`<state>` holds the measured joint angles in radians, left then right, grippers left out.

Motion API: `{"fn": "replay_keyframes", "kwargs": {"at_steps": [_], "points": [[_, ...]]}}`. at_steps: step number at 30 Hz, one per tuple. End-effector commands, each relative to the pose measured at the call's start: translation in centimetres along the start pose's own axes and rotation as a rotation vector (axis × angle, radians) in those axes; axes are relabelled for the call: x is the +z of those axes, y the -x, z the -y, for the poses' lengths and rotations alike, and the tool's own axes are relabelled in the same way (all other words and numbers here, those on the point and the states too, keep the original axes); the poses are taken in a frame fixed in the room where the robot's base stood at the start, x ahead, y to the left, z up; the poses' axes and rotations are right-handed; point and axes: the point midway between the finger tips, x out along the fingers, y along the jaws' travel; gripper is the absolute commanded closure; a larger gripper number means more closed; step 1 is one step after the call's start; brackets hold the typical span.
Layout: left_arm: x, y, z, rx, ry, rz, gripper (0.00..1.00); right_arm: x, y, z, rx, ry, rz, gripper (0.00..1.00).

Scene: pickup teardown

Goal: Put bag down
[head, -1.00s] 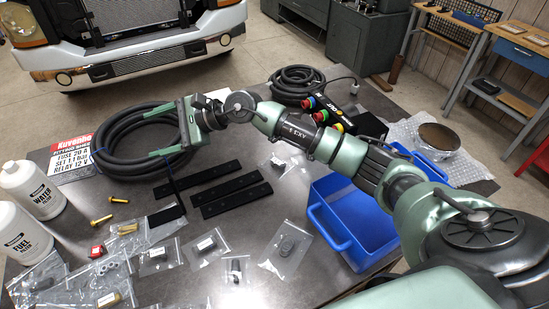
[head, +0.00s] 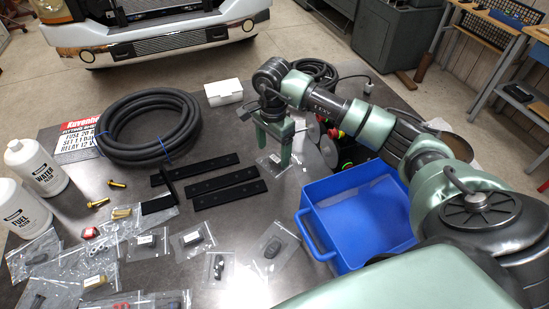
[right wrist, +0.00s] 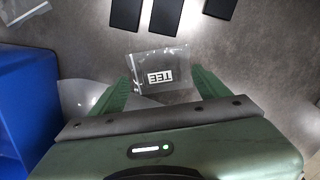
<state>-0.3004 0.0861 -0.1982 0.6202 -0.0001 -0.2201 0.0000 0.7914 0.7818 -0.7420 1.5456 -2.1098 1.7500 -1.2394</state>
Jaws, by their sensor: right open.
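A small clear zip bag with a white label reading TEE (right wrist: 160,78) lies on the dark tabletop (right wrist: 250,55) between the fingertips of my right gripper (right wrist: 160,82) in the right wrist view. In the head view the bag (head: 277,161) shows partly below the gripper (head: 273,143), which points down beside the blue bin (head: 345,190). The gripper is open. I cannot tell whether a finger touches the bag. My left gripper is in neither view.
Black flat bars (head: 228,193) and a coiled black hose (head: 150,118) lie left of the gripper. A white box (head: 224,92) is behind. Several other bags (head: 276,243) lie in front. White bottles (head: 36,168) stand at the left. A dark device (head: 355,150) sits behind the bin.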

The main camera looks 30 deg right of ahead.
Motion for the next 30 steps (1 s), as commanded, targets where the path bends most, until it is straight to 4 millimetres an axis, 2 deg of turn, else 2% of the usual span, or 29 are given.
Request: {"fn": "replay_keyframes", "kwargs": {"at_steps": [1, 6, 14, 15, 19, 21, 30], "points": [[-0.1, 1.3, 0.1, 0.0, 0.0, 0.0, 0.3, 0.2, -0.4, -0.2, 0.008, -0.001, 0.004, 0.24], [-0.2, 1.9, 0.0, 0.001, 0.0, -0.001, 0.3, 0.1, -2.8, -0.1, 0.003, -0.001, 0.003, 0.24], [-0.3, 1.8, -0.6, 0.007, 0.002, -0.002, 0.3, 0.1, -3.5, 0.0, -0.001, 0.0, 0.002, 0.24], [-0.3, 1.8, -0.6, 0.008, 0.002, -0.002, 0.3, 0.1, -3.5, 0.0, -0.001, 0.0, 0.002, 0.26], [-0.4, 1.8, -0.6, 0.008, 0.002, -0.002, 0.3, 0.1, -3.5, 0.0, -0.001, 0.0, 0.002, 0.63], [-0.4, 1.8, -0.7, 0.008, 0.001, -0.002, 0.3, 0.1, -3.4, 0.0, -0.001, 0.0, 0.002, 0.72], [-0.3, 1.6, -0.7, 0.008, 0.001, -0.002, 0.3, 0.1, -3.0, 0.0, -0.002, 0.0, 0.002, 0.72]]}}
